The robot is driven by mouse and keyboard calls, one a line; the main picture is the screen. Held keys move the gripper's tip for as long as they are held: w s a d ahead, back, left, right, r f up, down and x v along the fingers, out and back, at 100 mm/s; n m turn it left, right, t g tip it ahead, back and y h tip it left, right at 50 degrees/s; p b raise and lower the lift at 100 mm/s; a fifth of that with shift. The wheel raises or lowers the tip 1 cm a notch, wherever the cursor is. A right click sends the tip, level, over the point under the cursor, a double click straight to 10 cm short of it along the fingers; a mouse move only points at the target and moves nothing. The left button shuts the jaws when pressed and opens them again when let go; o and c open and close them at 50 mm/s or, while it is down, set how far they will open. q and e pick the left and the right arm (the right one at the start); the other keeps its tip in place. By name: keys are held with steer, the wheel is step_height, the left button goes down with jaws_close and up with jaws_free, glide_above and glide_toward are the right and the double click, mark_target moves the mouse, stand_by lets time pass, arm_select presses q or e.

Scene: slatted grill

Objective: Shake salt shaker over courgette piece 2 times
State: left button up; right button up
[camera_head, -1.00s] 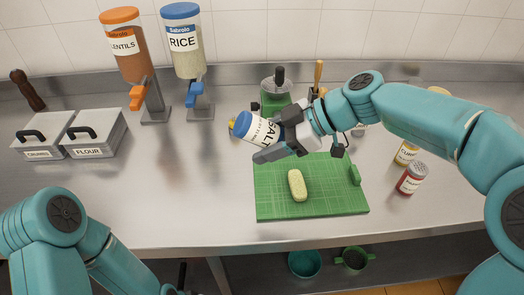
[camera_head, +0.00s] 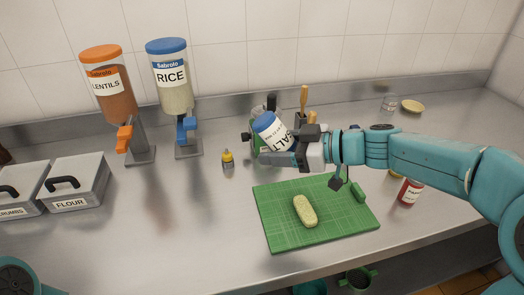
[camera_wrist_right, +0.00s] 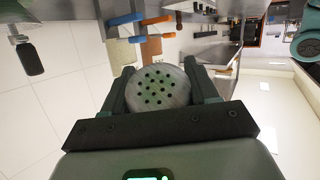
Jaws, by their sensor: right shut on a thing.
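My right gripper (camera_head: 283,152) is shut on the salt shaker (camera_head: 270,131), holding it in the air above the counter, beyond the far left part of the cutting board. The shaker is tilted, its blue end up and to the left. Its label lettering looks turned over. In the right wrist view, its grey perforated top (camera_wrist_right: 158,88) faces the camera between the two fingers. The pale green courgette piece (camera_head: 305,210) lies on the green cutting board (camera_head: 345,231), nearer than the shaker and slightly right of it. My left gripper is out of view.
Lentils (camera_head: 112,95) and rice (camera_head: 172,85) dispensers stand at back left. Lidded crumbs and flour boxes (camera_head: 75,185) are at left. A red spice jar (camera_head: 410,192) stands right of the board.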

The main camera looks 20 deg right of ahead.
steer(key=shift+w+d+f+m+t, duration=0.15)
steer(key=shift+d+f+m+t, duration=0.25)
steer(key=shift+d, duration=0.45)
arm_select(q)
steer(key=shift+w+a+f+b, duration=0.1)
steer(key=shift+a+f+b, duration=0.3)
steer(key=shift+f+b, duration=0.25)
arm_select(e)
steer(key=d+t, duration=0.1)
steer(key=d, duration=0.1)
steer(key=d+f+t, duration=0.1)
steer(key=d, duration=0.1)
steer(key=shift+d+f+m, duration=0.15)
steer(key=shift+f+m, duration=0.05)
steer(key=shift+m, duration=0.2)
arm_select(q)
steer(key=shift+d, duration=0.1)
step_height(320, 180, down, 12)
steer(key=b, duration=1.1)
steer(key=shift+b, duration=0.3)
arm_select(e)
step_height(320, 180, down, 6)
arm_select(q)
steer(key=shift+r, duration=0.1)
